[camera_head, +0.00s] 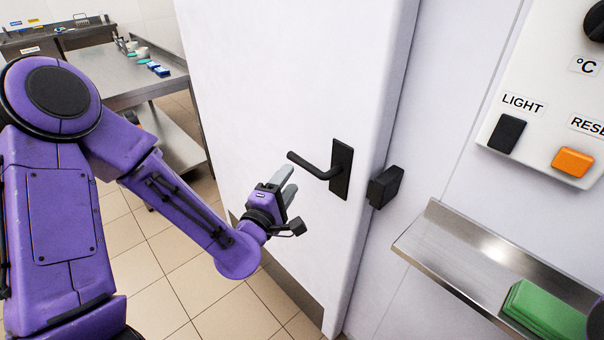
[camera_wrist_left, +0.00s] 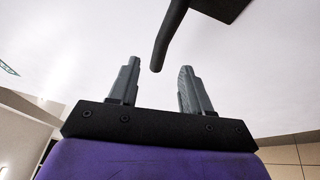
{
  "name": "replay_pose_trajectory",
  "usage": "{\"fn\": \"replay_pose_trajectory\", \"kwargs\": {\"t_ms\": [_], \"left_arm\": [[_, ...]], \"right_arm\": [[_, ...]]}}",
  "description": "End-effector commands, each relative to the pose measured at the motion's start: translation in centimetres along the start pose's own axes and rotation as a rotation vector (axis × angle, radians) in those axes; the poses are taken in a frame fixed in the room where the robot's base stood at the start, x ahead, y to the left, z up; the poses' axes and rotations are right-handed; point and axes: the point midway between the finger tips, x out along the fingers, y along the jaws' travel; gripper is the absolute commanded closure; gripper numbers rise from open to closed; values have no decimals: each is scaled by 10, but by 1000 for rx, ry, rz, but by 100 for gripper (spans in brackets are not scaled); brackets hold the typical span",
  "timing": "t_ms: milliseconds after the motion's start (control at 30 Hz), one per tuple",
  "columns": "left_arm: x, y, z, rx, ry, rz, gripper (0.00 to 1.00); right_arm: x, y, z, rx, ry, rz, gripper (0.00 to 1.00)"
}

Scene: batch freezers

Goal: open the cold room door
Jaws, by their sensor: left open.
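The white cold room door (camera_head: 270,90) has a black lever handle (camera_head: 318,170) on a dark plate near its right edge. The door looks ajar or shut; I cannot tell which. My left gripper (camera_head: 287,182) is open and empty, just left of and slightly below the lever's free end. In the left wrist view, the lever (camera_wrist_left: 172,35) comes down from the top, with its tip just beyond and between the two fingertips (camera_wrist_left: 160,78). They look apart from it. My right gripper is not clearly shown; only a purple edge of my body shows at the lower right.
A black catch block (camera_head: 385,186) sits on the frame beside the door. A steel shelf (camera_head: 440,235) with a green item (camera_head: 545,312) juts out at the right, below a control panel (camera_head: 545,100). A steel table (camera_head: 135,80) stands behind at the left. Tiled floor is free below.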

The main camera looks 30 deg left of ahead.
Motion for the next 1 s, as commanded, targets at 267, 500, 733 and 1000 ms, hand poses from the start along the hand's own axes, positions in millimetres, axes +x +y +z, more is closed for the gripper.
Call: {"fn": "replay_pose_trajectory", "kwargs": {"t_ms": [267, 500, 733, 1000], "left_arm": [[48, 3, 0, 0, 1, -3, 52], [78, 1, 0, 1, 0, -3, 52], [81, -1, 0, 0, 0, -4, 52], [81, 0, 0, 0, 0, -4, 100]], "right_arm": [[-13, 1, -6, 0, 0, 0, 100], [-21, 2, -9, 0, 0, 0, 100], [-20, 2, -8, 0, 0, 0, 100], [-20, 2, -8, 0, 0, 0, 100]]}}
